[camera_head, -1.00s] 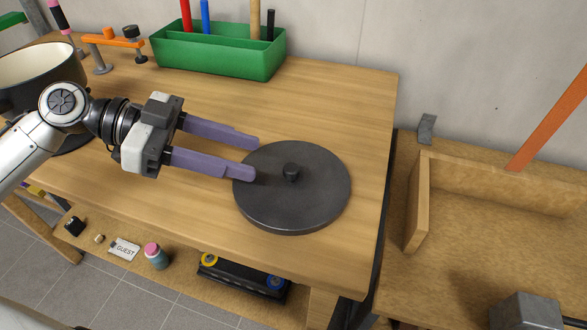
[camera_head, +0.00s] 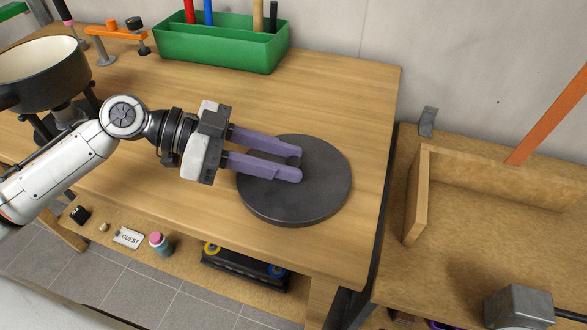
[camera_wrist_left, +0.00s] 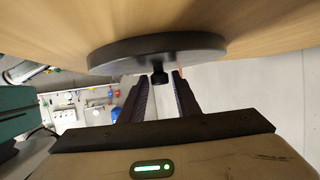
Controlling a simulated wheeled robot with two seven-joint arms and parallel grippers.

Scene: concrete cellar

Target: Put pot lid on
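The pot lid (camera_head: 318,198) is a dark grey disc lying on the wooden worktable with its knob up. My left gripper (camera_head: 300,164) reaches over the lid from the left, with its two purple fingers apart. The knob (camera_head: 294,161) is mostly hidden by the fingers in the head view. In the left wrist view the knob (camera_wrist_left: 159,77) shows between the fingertips, with a gap on either side. The lid (camera_wrist_left: 150,50) also shows there. The pot (camera_head: 40,72), black with a cream inside, is at the upper left, partly cut off. My right gripper is not in view.
A green tool box (camera_head: 222,45) stands at the back of the worktable (camera_head: 345,100), beside an orange clamp (camera_head: 115,31). A wooden tray (camera_head: 480,200) is on the right. A lower shelf holds several small things. The table between pot and lid is clear apart from my arm.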

